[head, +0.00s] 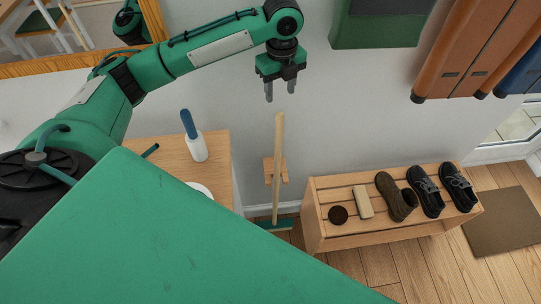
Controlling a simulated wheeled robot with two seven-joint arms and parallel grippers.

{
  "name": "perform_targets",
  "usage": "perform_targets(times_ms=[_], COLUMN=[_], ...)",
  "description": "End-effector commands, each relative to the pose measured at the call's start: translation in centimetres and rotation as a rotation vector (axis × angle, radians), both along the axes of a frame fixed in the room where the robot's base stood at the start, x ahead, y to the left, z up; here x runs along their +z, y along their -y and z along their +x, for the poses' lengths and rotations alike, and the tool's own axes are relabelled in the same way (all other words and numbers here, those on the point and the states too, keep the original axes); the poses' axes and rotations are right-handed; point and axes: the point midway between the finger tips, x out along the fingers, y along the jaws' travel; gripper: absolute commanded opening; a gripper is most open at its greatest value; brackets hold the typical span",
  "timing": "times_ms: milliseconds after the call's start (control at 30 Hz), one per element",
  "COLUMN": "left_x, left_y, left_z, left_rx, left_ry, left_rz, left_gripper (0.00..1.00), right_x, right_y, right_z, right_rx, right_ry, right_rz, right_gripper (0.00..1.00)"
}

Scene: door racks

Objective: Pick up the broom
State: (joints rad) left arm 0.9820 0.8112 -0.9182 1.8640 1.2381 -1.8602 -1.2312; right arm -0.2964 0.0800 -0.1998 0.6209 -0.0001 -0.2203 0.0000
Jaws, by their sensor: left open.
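The broom (278,165) stands nearly upright against the wall, between a wooden cabinet and a shoe rack. It has a pale wooden handle and a green head (276,225) at the floor. A small wooden wall piece is at its handle, about midway down; I cannot tell whether it holds the broom. My left gripper (281,92) is open and empty, fingers pointing down, apart from the broom and just above the handle's top end in the picture. My right gripper does not show.
The slatted shoe rack (330,184) holds shoes, a brush-like block (363,202) and a round dark tin (338,215). The cabinet (172,158) at left bears a white holder with a blue handle (188,125). Coats (470,50) hang at upper right. A mat (510,225) lies at right.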

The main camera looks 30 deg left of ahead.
Motion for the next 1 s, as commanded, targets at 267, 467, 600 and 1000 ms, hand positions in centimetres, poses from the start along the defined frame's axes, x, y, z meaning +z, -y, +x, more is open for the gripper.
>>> perform_targets(times_ms=[267,467,600,1000], left_x=[-4.6,-7.7,-8.5,-13.4], left_y=[-0.5,-0.4,-0.3,-0.1], left_z=[0.1,0.1,0.1,-0.2], left_rx=[0.002,0.002,0.000,0.001], left_ry=[-0.009,-0.006,-0.003,-0.003], left_rz=[0.003,0.002,0.002,0.003], left_gripper=[0.48,0.48,0.48,0.48], right_x=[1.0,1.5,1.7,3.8], right_y=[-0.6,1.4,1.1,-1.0], right_z=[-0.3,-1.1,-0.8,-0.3], right_rx=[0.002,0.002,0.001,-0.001], right_ry=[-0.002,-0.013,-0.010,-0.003], right_rz=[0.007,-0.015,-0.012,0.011], right_gripper=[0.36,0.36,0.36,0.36])
